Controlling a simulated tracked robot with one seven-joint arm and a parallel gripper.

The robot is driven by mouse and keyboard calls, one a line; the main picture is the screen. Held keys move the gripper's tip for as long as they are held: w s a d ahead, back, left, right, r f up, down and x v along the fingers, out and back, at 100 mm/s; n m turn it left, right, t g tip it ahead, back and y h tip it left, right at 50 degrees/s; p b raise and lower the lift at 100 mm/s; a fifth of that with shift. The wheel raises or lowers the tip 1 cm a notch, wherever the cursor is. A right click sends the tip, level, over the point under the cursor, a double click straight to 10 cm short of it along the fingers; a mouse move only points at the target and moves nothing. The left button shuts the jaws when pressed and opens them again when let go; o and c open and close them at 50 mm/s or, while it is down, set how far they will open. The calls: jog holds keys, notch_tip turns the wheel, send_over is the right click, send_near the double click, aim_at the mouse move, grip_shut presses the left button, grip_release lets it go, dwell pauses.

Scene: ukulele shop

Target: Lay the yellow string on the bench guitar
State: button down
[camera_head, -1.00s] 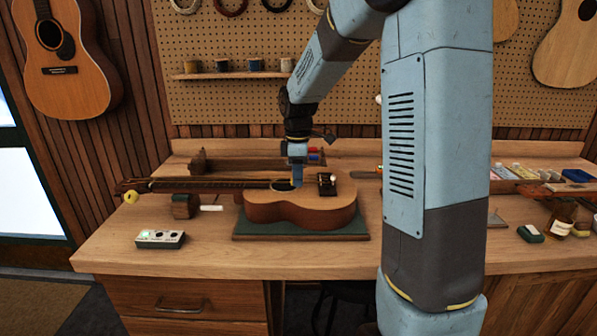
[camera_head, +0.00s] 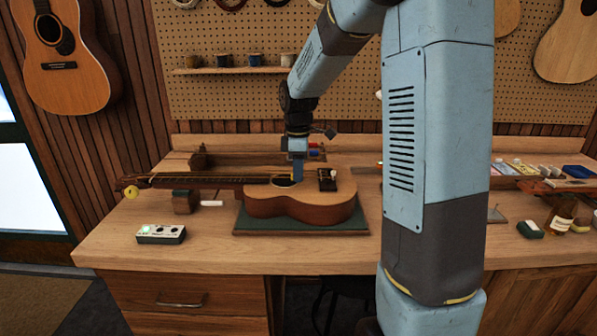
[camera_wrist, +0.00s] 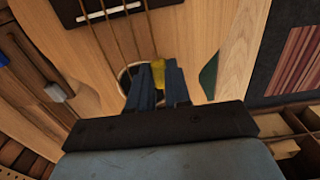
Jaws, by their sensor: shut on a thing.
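The bench guitar (camera_head: 300,205) lies flat on a dark green mat (camera_head: 300,227), its neck pointing left. My gripper (camera_head: 297,181) points down over its soundhole, beside the dark bridge. In the wrist view, my gripper (camera_wrist: 160,80) has its two blue fingers close together at the soundhole rim. A yellow piece, the yellow string (camera_wrist: 160,72), shows between the fingertips and is held there. Most of it is hidden by the fingers. In the wrist view the guitar top (camera_wrist: 190,30) carries several strings running to the bridge (camera_wrist: 105,10).
Small boxes and jars crowd the right end. The bench front (camera_head: 225,262) is clear.

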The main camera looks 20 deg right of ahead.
jog(key=c, duration=0.7)
grip_release()
jog(key=shift+r, duration=3.5)
